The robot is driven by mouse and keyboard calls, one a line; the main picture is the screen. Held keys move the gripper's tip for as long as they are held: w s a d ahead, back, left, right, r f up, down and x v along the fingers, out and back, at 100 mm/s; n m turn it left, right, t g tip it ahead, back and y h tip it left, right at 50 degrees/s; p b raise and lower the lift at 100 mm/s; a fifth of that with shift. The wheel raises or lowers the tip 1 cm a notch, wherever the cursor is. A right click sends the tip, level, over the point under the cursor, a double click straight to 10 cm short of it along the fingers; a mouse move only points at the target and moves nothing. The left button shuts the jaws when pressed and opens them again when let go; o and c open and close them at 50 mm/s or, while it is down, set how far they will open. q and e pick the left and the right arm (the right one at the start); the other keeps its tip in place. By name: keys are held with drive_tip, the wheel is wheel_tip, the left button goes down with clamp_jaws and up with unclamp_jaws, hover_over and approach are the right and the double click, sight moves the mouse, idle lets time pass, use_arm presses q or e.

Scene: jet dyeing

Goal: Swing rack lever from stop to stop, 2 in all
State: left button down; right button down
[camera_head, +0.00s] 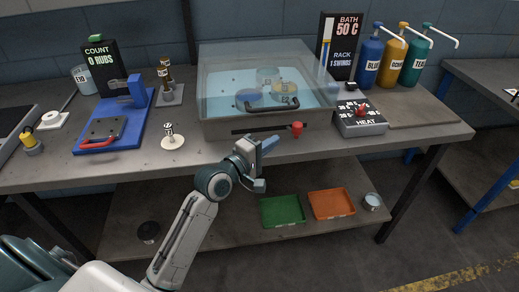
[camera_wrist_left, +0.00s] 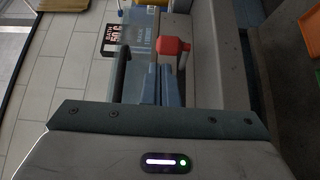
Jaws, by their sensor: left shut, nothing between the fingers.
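The rack lever's red knob (camera_head: 297,129) stands at the right end of the dark slot (camera_head: 258,129) on the front of the clear-walled bath (camera_head: 215,128). The display (camera_head: 340,45) reads BATH 50 C, RACK 1 SWINGS. My left gripper (camera_head: 271,144) is shut and empty in front of the bath, a little left of the knob in the head view. In the left wrist view the red knob (camera_wrist_left: 174,46) shows just beyond and right of the shut blue fingers (camera_wrist_left: 157,88); contact cannot be told. My right gripper is not in view.
The grey HEAT box (camera_head: 360,120) stands right of the bath, with blue, ochre and teal pump bottles (camera_head: 392,57) behind it. A small stand (camera_head: 172,138) and a blue board (camera_head: 112,128) lie left. Green and orange trays (camera_head: 283,210) sit on the lower shelf.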

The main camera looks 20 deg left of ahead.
sight(295, 127)
use_arm(q)
drive_tip(key=p+x, duration=0.1)
drive_tip(key=x, duration=0.6)
drive_tip(key=shift+f, duration=0.1)
drive_tip(key=w+d, duration=0.2)
drive_tip(key=d, duration=0.1)
drive_tip(key=shift+w, duration=0.4)
drive_tip(key=shift+a, duration=0.1)
drive_tip(key=shift+s, duration=0.1)
